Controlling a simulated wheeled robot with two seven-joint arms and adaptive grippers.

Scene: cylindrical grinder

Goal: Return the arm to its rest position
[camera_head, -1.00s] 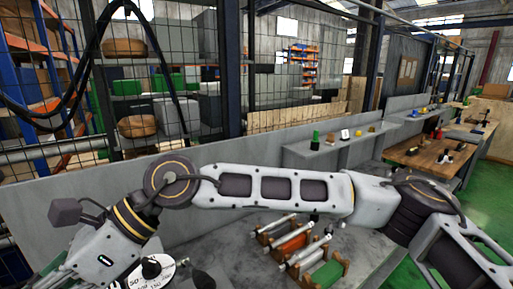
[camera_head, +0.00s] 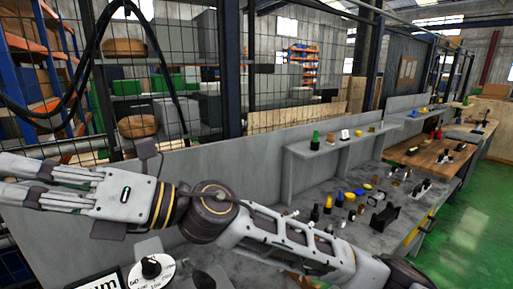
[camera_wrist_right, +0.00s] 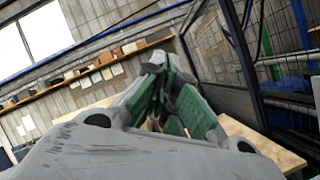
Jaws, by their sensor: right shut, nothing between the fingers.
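My right arm crosses the lower part of the head view from the lower right. Its grey gripper (camera_head: 12,180) points to the left, with the fingers at the left picture edge. It is held in the air in front of the grey panel and mesh fence. In the right wrist view the gripper (camera_wrist_right: 155,85) has its green-sided fingers closed together, with nothing seen between them. My left gripper is not in view.
Below the arm is a white dial with a black knob (camera_head: 151,268). Small tools and yellow parts (camera_head: 337,200) stand on the grey bench right of centre. A grey shelf (camera_head: 300,149) is behind. A mesh fence (camera_head: 185,75) stands behind the panel. Green floor (camera_head: 465,230) is open at right.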

